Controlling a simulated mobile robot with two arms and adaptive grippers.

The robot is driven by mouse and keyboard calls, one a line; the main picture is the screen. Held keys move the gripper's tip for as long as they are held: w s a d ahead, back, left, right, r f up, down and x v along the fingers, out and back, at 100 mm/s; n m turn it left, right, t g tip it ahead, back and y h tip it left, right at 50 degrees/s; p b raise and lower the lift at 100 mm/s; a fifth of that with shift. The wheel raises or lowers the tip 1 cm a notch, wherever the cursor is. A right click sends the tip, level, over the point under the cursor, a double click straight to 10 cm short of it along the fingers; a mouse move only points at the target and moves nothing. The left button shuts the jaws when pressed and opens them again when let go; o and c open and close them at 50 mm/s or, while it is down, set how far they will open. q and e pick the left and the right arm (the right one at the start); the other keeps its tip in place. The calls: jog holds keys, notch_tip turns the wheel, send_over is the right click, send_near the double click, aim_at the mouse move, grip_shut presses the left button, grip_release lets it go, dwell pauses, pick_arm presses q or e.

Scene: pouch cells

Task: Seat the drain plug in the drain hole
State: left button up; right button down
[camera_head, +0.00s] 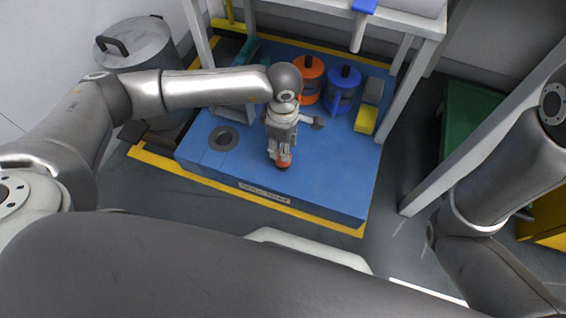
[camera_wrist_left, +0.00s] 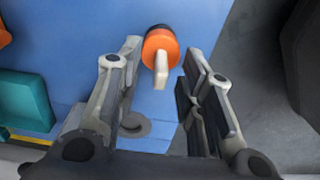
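The drain plug (camera_head: 283,162) is a small orange round piece near the front middle of the blue platform (camera_head: 325,192). In the left wrist view the plug (camera_wrist_left: 158,42) shows a pale upright tab and a dark edge. My left gripper (camera_head: 281,150) points down over it. In the left wrist view its two fingers (camera_wrist_left: 164,58) are apart, with the plug between and just beyond the tips and a gap on each side. The drain hole (camera_head: 223,138) is a dark ring to the left of the plug; it also shows in the left wrist view (camera_wrist_left: 134,125). My right gripper is outside the views.
An orange canister (camera_head: 308,78) and a blue canister (camera_head: 343,88) stand at the platform's back, beside a grey and yellow block (camera_head: 367,120). A lidded grey drum (camera_head: 136,43) stands behind my left arm. A white frame stands over the back. The platform's front right is clear.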

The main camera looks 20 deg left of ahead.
pick_arm(q)
jog(key=shift+f, duration=0.65)
jog(key=shift+c, duration=0.3)
grip_shut()
